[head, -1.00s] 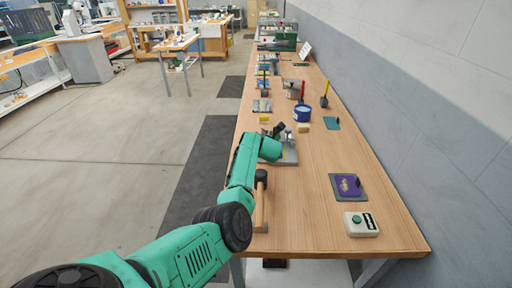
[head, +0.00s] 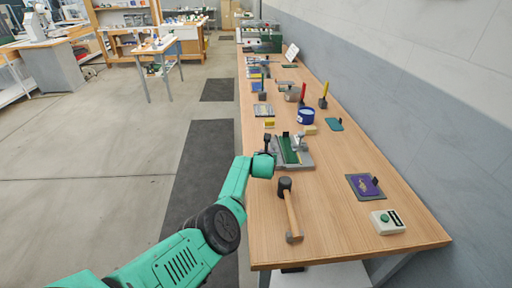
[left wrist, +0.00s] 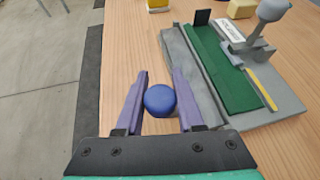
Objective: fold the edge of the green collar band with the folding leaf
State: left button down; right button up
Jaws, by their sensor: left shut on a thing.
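The green collar band (head: 287,149) lies lengthwise on a grey fixture (head: 304,165) near the table's left edge. In the left wrist view the green band (left wrist: 222,70) lies flat beside a long grey leaf (left wrist: 188,75) on its left. A grey clamp with a round knob (left wrist: 272,10) stands over the band's right side. My left gripper (left wrist: 159,98) has its purple fingers on either side of a round blue knob and is shut on the knob (left wrist: 159,100). How the knob joins the leaf is hidden. In the head view my left gripper (head: 265,156) is at the fixture's left side. My right gripper is not in view.
A mallet (head: 291,213) lies in front of the fixture. A purple pad on a dark plate (head: 365,187) and a white box with a green button (head: 387,222) are at the front right. A blue tub (head: 306,116) and yellow blocks stand beyond. The right middle of the table is clear.

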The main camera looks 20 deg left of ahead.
pick_arm(q)
jog(key=shift+a+f, duration=0.15)
jog(key=shift+a, duration=0.05)
jog(key=shift+d, duration=0.45)
jog(key=shift+s+f, duration=0.1)
jog(key=shift+f, duration=0.05)
jog(key=shift+a, duration=0.2)
jog(key=shift+f, duration=0.1)
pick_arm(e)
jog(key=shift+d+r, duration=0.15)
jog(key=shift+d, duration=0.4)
